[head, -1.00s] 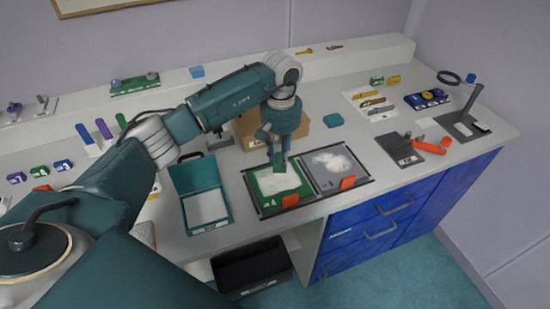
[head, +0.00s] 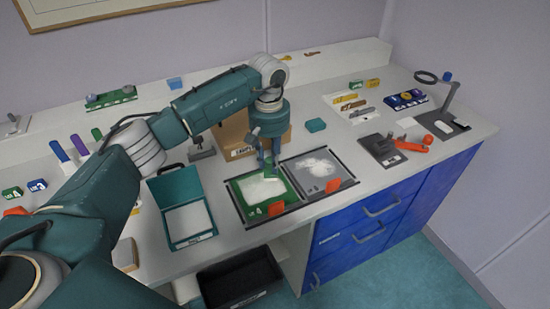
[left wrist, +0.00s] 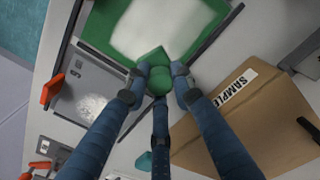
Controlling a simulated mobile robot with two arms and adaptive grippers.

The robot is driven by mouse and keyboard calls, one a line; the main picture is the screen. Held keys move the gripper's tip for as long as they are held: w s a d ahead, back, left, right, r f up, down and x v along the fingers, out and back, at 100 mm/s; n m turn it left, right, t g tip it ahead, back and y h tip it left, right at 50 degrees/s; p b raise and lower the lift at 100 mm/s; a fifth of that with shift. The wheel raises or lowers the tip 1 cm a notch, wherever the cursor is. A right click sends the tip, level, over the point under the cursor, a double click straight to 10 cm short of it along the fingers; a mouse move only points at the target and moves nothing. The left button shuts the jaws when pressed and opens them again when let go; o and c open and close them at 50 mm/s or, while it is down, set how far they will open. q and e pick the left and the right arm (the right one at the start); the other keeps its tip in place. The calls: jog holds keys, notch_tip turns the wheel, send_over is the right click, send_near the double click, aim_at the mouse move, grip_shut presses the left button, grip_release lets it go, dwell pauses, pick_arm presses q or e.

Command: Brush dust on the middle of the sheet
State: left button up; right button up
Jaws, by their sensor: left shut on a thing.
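The sheet, a white patch (head: 258,189), lies on a green board (head: 243,204) in a black frame. It also shows at the top of the left wrist view (left wrist: 150,28). My left gripper (head: 269,168) points down over the far right part of the green board. In the left wrist view the gripper (left wrist: 157,80) is shut on a green block-like piece (left wrist: 150,62), which I take for the brush. Its lower end overlaps the board's edge near the white patch; I cannot tell if it touches. My right gripper is not in view.
A grey plate (head: 336,182) with white powder (head: 316,166) lies just right of the green board. A teal open box (head: 175,187) stands to the left. A cardboard box (left wrist: 245,125) is close behind the gripper. A black bin (head: 240,281) sits below the counter edge.

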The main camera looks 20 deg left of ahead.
pick_arm(q)
jog(key=shift+s+a+f, duration=0.15)
jog(key=shift+s+a, duration=0.55)
jog(key=shift+s, duration=0.1)
jog(key=shift+s+a+f, duration=0.1)
jog(key=shift+s+a, duration=0.55)
jog(key=shift+s, duration=0.15)
jog(key=shift+s+a+r, duration=0.1)
jog(key=shift+s+a, duration=0.9)
jog(key=shift+s, duration=0.2)
jog(key=shift+s+a+r, duration=0.1)
jog(key=shift+s+a, duration=0.9)
jog(key=shift+s, duration=0.15)
jog(key=shift+w+r, duration=0.1)
jog(key=shift+r, duration=0.5)
jog(key=shift+d+r+p, duration=0.1)
jog(key=shift+r+p, duration=1.4)
jog(key=shift+r, duration=1.05)
jog(key=shift+w+r, duration=0.1)
